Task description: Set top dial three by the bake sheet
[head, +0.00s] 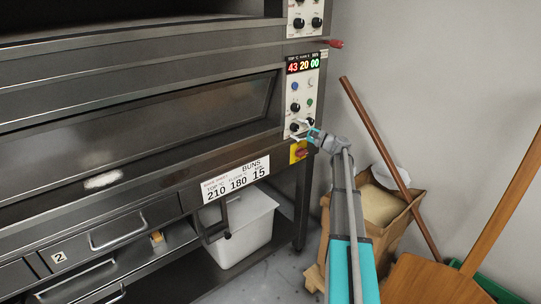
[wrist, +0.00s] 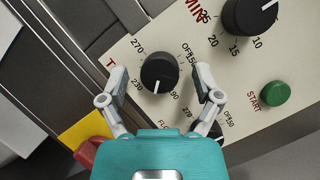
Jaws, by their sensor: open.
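The bake sheet (head: 236,179) on the oven front reads BUNS, top 210, floor 180, 15 minutes. In the wrist view, the black top dial (wrist: 158,72) sits between my gripper's spread fingers (wrist: 160,80), with a visible gap on both sides. Its white pointer line points down in the picture, between the 230 and 190 marks. The word beside it is mostly hidden by the left finger. In the head view, my gripper (head: 305,129) is at the lower part of the control panel (head: 304,85). The display (head: 303,64) shows 43, 20 and 00.
The minutes dial (wrist: 250,14) and green START button (wrist: 275,94) are close to the right. The floor dial is mostly hidden behind my gripper. A red and yellow switch (wrist: 88,142) is at lower left. A box (head: 384,205) and wooden poles stand right of the oven.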

